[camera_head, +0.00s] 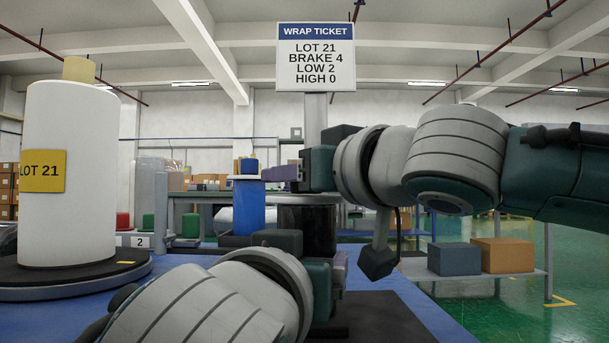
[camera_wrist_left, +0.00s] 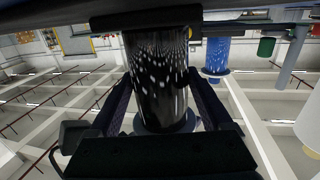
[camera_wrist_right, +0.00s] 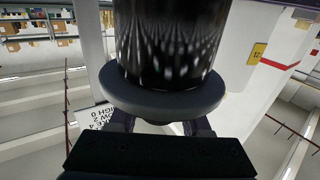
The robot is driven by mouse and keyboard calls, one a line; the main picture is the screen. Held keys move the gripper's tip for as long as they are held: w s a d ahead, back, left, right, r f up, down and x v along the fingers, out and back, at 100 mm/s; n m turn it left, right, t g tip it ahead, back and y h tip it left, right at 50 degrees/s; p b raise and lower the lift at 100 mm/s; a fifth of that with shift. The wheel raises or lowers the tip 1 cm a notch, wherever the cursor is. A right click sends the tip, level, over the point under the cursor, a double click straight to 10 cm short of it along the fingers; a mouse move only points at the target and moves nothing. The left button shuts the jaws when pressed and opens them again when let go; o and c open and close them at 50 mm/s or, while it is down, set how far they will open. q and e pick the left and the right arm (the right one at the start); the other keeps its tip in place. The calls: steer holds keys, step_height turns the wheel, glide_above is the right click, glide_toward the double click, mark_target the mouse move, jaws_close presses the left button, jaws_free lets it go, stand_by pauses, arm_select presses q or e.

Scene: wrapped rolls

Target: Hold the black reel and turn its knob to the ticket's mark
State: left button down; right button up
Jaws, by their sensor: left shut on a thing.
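The black reel (camera_head: 308,232) stands upright at the middle of the head view, partly covered by my arms. My left gripper (camera_wrist_left: 160,108) is shut on the reel's dark, shiny body, one finger on each side. My right gripper (camera_head: 284,173) is at the reel's upper end in the head view. The wrap ticket (camera_head: 316,58) reads LOT 21, BRAKE 4, LOW 2, HIGH 0.
A white roll (camera_head: 70,165) labelled LOT 21 stands on a dark turntable (camera_head: 75,279) at the left. A blue reel (camera_head: 250,205) stands behind the black one. A tag (camera_head: 140,241) reads 2. Grey and orange boxes (camera_head: 503,255) lie on a bench at the right.

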steer(key=o, duration=0.4)
steer(key=v, duration=1.2)
